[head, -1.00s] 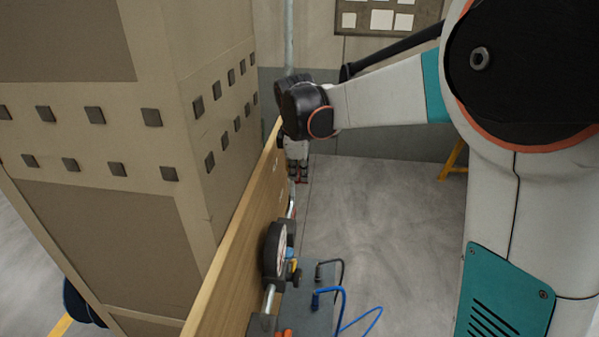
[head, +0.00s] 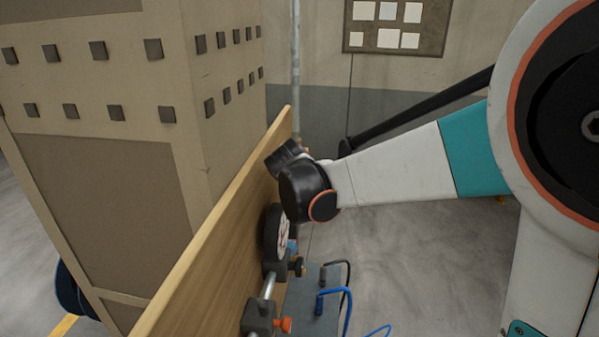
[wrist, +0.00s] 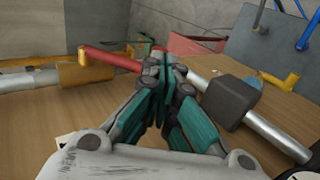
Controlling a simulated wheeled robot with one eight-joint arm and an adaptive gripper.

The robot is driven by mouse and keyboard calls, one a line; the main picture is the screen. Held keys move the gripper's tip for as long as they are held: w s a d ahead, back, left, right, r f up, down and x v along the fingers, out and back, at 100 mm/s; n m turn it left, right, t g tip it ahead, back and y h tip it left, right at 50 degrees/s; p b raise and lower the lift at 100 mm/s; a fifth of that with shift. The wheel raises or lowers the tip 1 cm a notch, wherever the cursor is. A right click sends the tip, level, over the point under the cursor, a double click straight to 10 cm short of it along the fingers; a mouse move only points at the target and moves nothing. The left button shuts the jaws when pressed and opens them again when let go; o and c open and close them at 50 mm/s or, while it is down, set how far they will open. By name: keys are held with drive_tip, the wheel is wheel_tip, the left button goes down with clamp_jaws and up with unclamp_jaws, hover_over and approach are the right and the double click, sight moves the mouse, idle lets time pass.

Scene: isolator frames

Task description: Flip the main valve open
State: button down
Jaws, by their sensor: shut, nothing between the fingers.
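In the wrist view a valve with a long red lever (wrist: 112,59) sits on a silver pipe along the wooden board. Its body is brass-coloured (wrist: 85,73), and the lever runs from it toward my fingertips. I take it for the main valve; no label is readable. My gripper (wrist: 170,66) is shut and empty, its fingertips close to the lever's free end. The fingers hide that end, and I cannot tell whether they touch it. In the head view my wrist hides the gripper and the red lever.
A round gauge (head: 275,232) and an orange knob (head: 284,325) are on the wooden board (head: 225,235) in the head view. A dark block (wrist: 231,101) and a yellow handle (wrist: 291,80) are right of my fingers. Blue cables (head: 347,315) rise at the grey plate (head: 310,310).

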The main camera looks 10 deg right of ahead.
drive_tip(key=b+x, duration=0.6)
drive_tip(key=x, duration=0.4)
drive_tip(key=shift+s+f, duration=0.25)
drive_tip(key=shift+f, duration=0.05)
idle(0.5)
drive_tip(key=v, duration=1.2)
drive_tip(key=s+d+f+m+g+y+b, duration=0.1)
drive_tip(key=s+f+m+b, duration=0.5)
drive_tip(key=s+f, duration=0.6)
drive_tip(key=s+d+f+m+g+y+b, duration=0.1)
drive_tip(key=s+f+m+b, duration=0.6)
drive_tip(key=s, duration=1.2)
wheel_tip(320, 180, down, 5)
drive_tip(key=shift+s+d+r+m+y+b, duration=0.1)
drive_tip(key=shift+s+d+m+y+b, duration=0.3)
drive_tip(key=shift+y+b, duration=0.55)
